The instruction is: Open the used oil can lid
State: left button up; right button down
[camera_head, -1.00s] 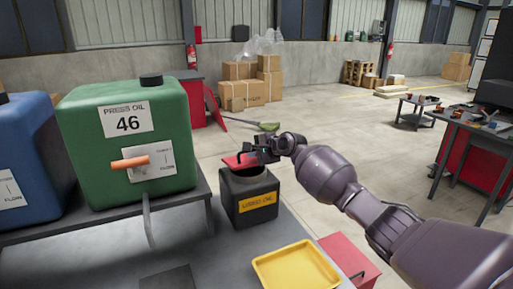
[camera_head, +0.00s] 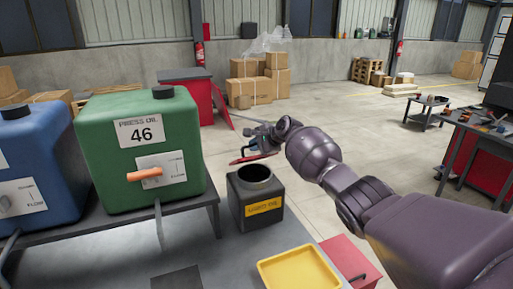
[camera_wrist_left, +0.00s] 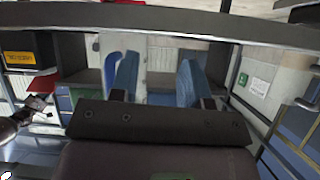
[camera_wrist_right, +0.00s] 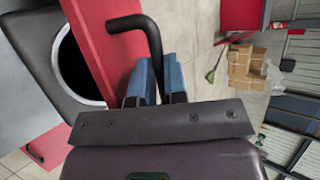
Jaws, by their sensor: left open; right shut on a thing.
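The used oil can (camera_head: 253,211) is a dark grey box with a yellow label and a round, uncovered mouth. Its red lid (camera_head: 250,158) is at the far side of the mouth, seen nearly edge-on. My right gripper (camera_head: 262,142) is shut on the lid's black handle (camera_wrist_right: 152,38). The right wrist view shows the red lid (camera_wrist_right: 103,45) beside the can's dark opening (camera_wrist_right: 76,65); whether the lid still touches the can is unclear. My left gripper (camera_wrist_left: 157,82) is open and empty in the left wrist view, outside the head view.
A green press oil tank (camera_head: 140,165) and a blue tank (camera_head: 38,185) stand on a bench left of the can. A yellow tray (camera_head: 298,272) lies in front, beside a red box (camera_head: 350,258). Cardboard boxes (camera_head: 258,82) stand far behind on open floor.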

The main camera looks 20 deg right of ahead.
jog(key=shift+w+r, duration=0.1)
dwell(0.3)
jog(key=c, duration=1.2)
grip_release()
jog(key=shift+o, duration=0.2)
jog(key=shift+d, duration=0.1)
jog(key=v, duration=1)
jog(key=shift+s+r+p, duration=0.25)
jog(key=shift+s+p, duration=0.1)
jog(key=shift+p, duration=0.1)
jog(key=shift+d, duration=0.15)
